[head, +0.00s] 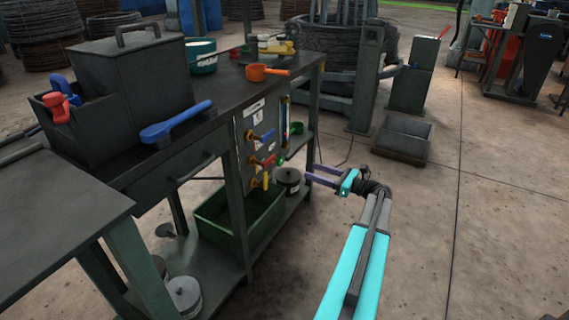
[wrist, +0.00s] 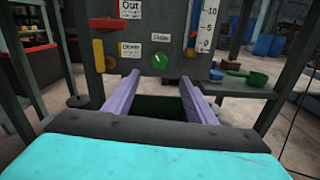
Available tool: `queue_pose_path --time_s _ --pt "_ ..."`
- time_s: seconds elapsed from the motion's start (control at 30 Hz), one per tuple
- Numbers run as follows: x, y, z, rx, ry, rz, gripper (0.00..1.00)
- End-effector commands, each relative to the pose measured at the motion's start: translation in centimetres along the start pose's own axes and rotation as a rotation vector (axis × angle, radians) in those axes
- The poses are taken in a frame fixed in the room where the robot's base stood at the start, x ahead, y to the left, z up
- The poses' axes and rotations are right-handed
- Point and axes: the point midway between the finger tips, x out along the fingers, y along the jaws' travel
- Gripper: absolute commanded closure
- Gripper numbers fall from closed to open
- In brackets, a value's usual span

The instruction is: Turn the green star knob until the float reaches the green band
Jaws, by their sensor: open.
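The green star knob (wrist: 160,58) sits low on the grey valve panel (wrist: 150,35), under a small white label, in the wrist view. My gripper (wrist: 158,76) is open and empty. Its two purple fingers point at the panel, one to each side of and slightly below the knob, apart from it. In the head view my gripper (head: 309,174) is to the right of the panel. A gauge with a white scale (wrist: 206,28) stands right of the knob, with blue and red parts beside it. I cannot make out the float or a green band clearly.
A red handle (wrist: 103,23) and a yellow handle (wrist: 97,55) stick out left of the knob. A green scoop (wrist: 257,79) lies on the shelf to the right. A green bin (head: 240,215) is on the lower shelf.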

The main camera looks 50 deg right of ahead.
Motion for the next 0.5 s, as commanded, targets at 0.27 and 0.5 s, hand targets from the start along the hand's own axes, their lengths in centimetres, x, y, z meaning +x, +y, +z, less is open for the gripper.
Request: queue_pose_path --time_s 0.27,0.5 --pt "0.9 0.0 -0.1 -0.001 0.001 0.002 0.49" --pt "3.6 0.0 -0.2 -0.001 0.002 0.003 0.49"
